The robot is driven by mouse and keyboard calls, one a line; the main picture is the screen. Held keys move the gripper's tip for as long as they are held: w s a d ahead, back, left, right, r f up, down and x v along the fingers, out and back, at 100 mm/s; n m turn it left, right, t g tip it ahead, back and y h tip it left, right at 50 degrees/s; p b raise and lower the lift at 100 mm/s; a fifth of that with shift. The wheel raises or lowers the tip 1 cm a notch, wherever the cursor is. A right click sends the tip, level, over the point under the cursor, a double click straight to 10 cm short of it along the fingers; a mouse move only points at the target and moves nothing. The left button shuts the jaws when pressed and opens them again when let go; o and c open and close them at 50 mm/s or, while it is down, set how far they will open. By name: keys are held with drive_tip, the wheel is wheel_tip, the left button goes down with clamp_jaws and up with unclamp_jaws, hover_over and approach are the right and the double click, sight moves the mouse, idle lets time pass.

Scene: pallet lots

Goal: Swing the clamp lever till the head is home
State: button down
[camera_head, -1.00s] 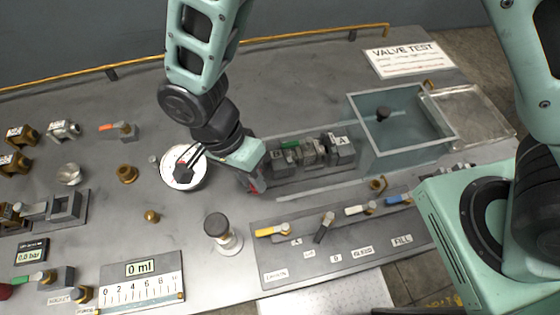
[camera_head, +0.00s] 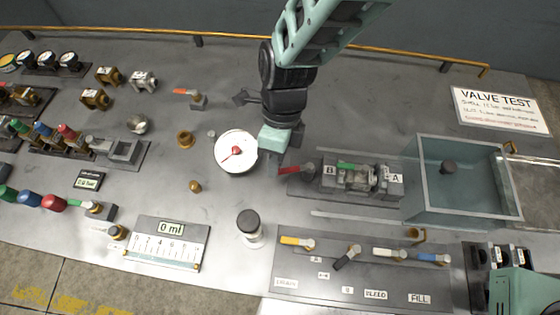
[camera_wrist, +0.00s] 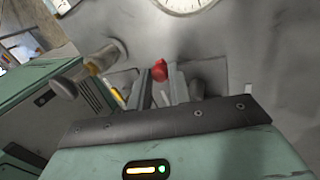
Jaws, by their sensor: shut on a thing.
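The clamp fixture (camera_head: 388,190) stands right of centre, with blocks marked B (camera_head: 330,176) and A (camera_head: 396,178). A metal valve body (camera_head: 358,180) with a green handle (camera_head: 347,166) sits between them. The red clamp lever (camera_head: 293,170) reaches left from the B side. My gripper (camera_head: 279,168) points down at the lever's left end, shut on it. In the wrist view the red lever end (camera_wrist: 160,69) shows at the fingertips (camera_wrist: 165,82). Whether the clamp head touches the valve body cannot be told.
A round dial (camera_head: 230,164) lies just left of my gripper, and a black-capped plunger (camera_head: 249,230) stands in front. A clear tank (camera_head: 470,207) is right of the clamp. A panel of coloured levers (camera_head: 330,285) lies in front. Bare tabletop lies behind the clamp.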

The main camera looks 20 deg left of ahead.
drive_tip(key=shift+w+a+f+m+y+p, duration=0.1)
drive_tip(key=shift+w+m+y+p, duration=0.2)
drive_tip(key=shift+w+m+p, duration=0.45)
drive_tip(key=shift+w+a+f+m+y+p, duration=0.1)
drive_tip(key=shift+w+m+y, duration=0.25)
drive_tip(key=shift+m, duration=0.8)
drive_tip(key=shift+w, duration=0.1)
drive_tip(key=c, duration=1.3)
unclamp_jaws()
drive_tip(key=shift+r, duration=0.1)
drive_tip(key=b+v, duration=0.3)
drive_tip(key=v, duration=1.4)
drive_tip(key=shift+r, duration=0.2)
drive_tip(key=shift+d, duration=0.1)
